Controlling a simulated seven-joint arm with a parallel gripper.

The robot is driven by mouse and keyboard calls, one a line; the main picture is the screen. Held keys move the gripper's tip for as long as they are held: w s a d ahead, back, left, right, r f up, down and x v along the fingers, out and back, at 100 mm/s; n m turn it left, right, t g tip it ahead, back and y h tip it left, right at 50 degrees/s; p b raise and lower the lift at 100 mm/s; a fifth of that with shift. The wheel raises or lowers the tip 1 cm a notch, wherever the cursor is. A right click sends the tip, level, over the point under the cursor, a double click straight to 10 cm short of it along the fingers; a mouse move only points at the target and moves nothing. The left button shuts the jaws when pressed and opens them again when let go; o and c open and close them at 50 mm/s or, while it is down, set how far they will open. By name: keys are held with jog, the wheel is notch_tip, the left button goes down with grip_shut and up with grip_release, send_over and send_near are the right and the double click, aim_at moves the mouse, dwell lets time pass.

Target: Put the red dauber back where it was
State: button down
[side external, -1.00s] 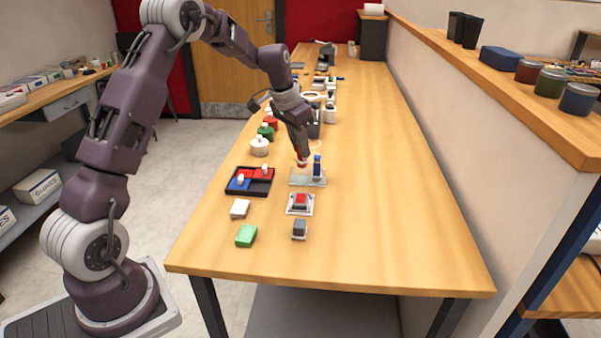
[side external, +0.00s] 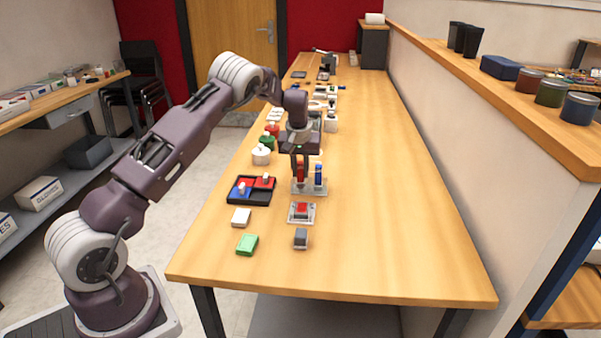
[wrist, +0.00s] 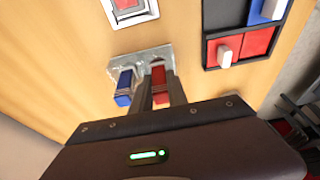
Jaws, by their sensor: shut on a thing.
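The red dauber (side external: 301,173) is upright between the fingers of my gripper (side external: 299,179). My gripper is shut on it, and it also shows in the wrist view (wrist: 158,76). The dauber is over the left spot of a clear stand (side external: 312,192), beside the blue dauber (side external: 319,174), which stands upright at its right. In the wrist view the blue dauber (wrist: 124,88) is left of the red one, and the stand (wrist: 142,60) lies beneath both. The fingers hide part of the red dauber. I cannot tell whether its lower end touches the stand.
A black tray (side external: 238,202) with red and blue pads lies left of the stand. A red-buttoned device (side external: 302,211), a grey block (side external: 301,238), a white block (side external: 241,217) and a green block (side external: 247,244) lie in front. White, green and red pots stand behind left. The table's right side is clear.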

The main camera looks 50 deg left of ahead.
jog(key=shift+f, duration=0.3)
jog(key=c, duration=1.3)
grip_release()
jog(key=shift+f, duration=0.1)
